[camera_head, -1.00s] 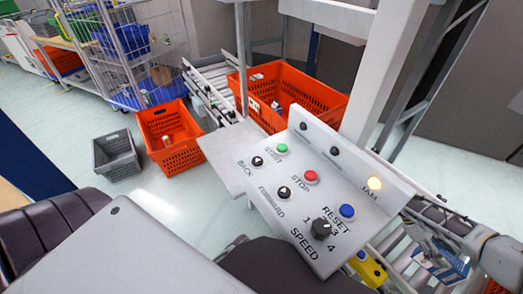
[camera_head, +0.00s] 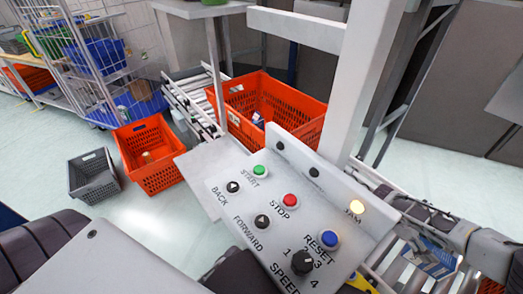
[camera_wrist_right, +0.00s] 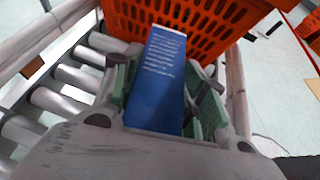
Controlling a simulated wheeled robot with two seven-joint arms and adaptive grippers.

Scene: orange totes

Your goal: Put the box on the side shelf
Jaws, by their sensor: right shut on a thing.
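The box is blue with lines of white print in the right wrist view (camera_wrist_right: 160,85). It stands between the green-padded fingers of my right gripper (camera_wrist_right: 158,95), which is shut on it. In the head view the box (camera_head: 432,262) shows blue and white at the lower right, beyond the control panel. My right gripper (camera_head: 440,243) is beside it there, partly hidden by my own arm. My left gripper is not in view. I cannot make out the side shelf for certain.
A control panel (camera_head: 212,172) with buttons and a white post fills the middle. An orange tote (camera_head: 310,125) holding small items stands behind it by a roller conveyor (camera_head: 190,100). Another orange tote (camera_head: 165,178) and a grey crate (camera_head: 92,180) are on the floor at left.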

